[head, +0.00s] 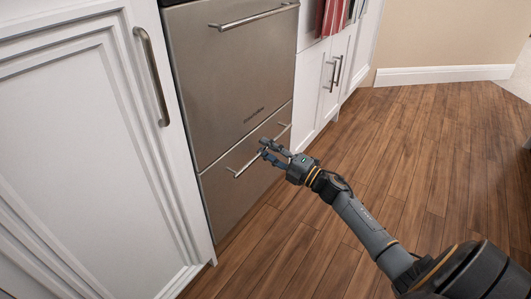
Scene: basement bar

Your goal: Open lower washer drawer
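The washer (228,75) is a stainless steel unit with two stacked drawer fronts, set between white cabinets. Its lower drawer (225,195) looks shut, its front about flush with the upper one. A bar handle (240,170) runs along the lower drawer near its top edge. My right gripper (264,149) is at the middle of this handle, reaching in from the lower right. Its two fingers look parted, one above and one below the bar. Whether they touch the bar cannot be told. The gripper hides part of the handle. My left gripper is not in view.
The upper drawer has its own bar handle (254,18). A white cabinet door (75,160) with a vertical handle (152,75) stands at left. More white cabinets (322,85) and a red cloth (333,16) are beyond. The wooden floor (400,160) before the washer is clear.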

